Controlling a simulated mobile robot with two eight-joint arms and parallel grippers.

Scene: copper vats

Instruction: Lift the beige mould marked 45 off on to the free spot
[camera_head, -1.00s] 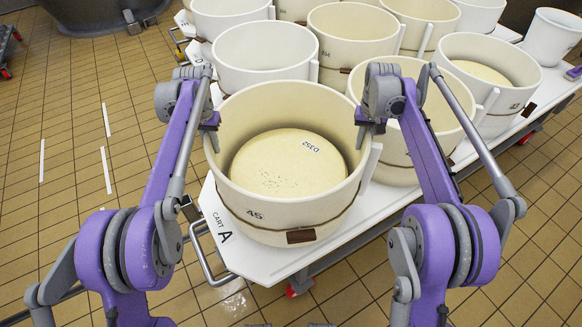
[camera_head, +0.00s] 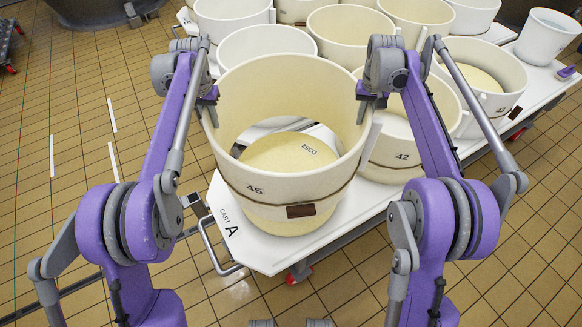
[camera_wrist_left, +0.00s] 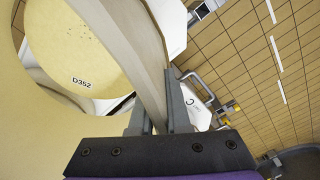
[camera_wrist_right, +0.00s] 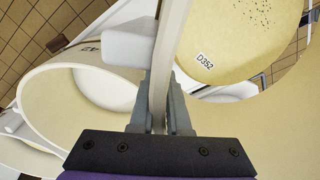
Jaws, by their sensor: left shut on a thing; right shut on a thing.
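The beige mould marked 45 (camera_head: 282,203) is a bottomless ring, held upright above cart A (camera_head: 262,254). Through its open bottom I see the cart's white top and a pale cheese wheel stamped D352 (camera_head: 285,152), which stays on the cart. My left gripper (camera_head: 211,108) is shut on the mould's left rim, and my right gripper (camera_head: 364,104) on its right rim. The left wrist view shows the rim between the fingers (camera_wrist_left: 152,100); the right wrist view also shows it between the fingers (camera_wrist_right: 160,100). The mould's lower edge still surrounds part of the wheel in the picture.
A beige mould marked 42 (camera_head: 401,154) stands close to the right. A mould with a cheese inside (camera_head: 497,104) is further right. White mould (camera_head: 262,45) and several others crowd behind. A white bucket (camera_head: 545,38) stands at back right. Tiled floor (camera_head: 60,190) is clear at left.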

